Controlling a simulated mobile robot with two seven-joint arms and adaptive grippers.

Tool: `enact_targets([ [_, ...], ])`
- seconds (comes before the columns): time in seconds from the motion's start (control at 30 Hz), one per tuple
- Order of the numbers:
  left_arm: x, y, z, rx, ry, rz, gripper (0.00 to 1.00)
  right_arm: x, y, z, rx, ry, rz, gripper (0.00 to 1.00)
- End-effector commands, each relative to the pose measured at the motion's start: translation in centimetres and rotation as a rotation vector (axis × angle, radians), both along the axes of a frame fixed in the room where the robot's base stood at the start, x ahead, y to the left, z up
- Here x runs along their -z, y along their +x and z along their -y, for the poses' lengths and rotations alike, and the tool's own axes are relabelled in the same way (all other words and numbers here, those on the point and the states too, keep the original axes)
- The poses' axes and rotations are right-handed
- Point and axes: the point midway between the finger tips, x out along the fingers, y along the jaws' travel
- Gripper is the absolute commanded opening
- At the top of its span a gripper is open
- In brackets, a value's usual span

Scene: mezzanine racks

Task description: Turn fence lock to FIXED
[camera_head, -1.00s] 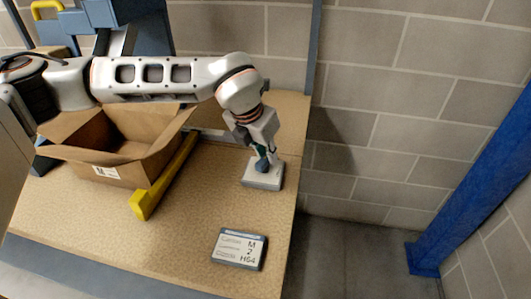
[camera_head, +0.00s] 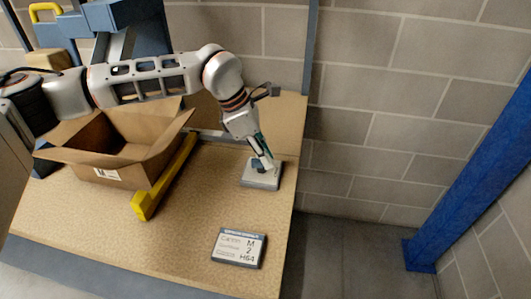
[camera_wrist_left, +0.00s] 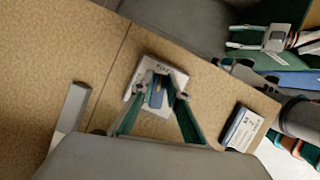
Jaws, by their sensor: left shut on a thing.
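The fence lock is a pale grey block (camera_head: 261,183) with a dark blue knob (camera_wrist_left: 156,97) on top, near the right edge of the tabletop. My left gripper (camera_head: 266,164) reaches down from above and is shut on the knob. In the left wrist view its two green-sided fingers (camera_wrist_left: 160,92) close in on both sides of the knob. Lettering on the block's plate (camera_wrist_left: 165,68) is too small to read, so the knob's setting cannot be told. In the left wrist view, what looks like my right gripper (camera_wrist_left: 250,37) shows at upper right, its jaws unclear.
A yellow-ended fence bar (camera_head: 145,205) runs beside an open cardboard box (camera_head: 105,172) on the left. A blue post (camera_head: 465,185) stands at right. The tabletop between is clear.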

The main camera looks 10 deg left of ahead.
Motion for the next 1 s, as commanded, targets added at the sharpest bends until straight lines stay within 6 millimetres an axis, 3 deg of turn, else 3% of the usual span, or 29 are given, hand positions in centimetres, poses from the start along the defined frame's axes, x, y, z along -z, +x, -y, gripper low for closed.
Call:
enact_targets([
  [0.4,-0.11,-0.15,0.01,0.225,0.001,0.002,0.0,-1.05,0.29,-0.05,0.0,0.001,0.01,0.36],
  [1.0,-0.05,-0.23,-0.01,0.271,0.001,0.003,0.0,-1.08,0.27,-0.05,0.0,0.001,0.009,0.36],
])
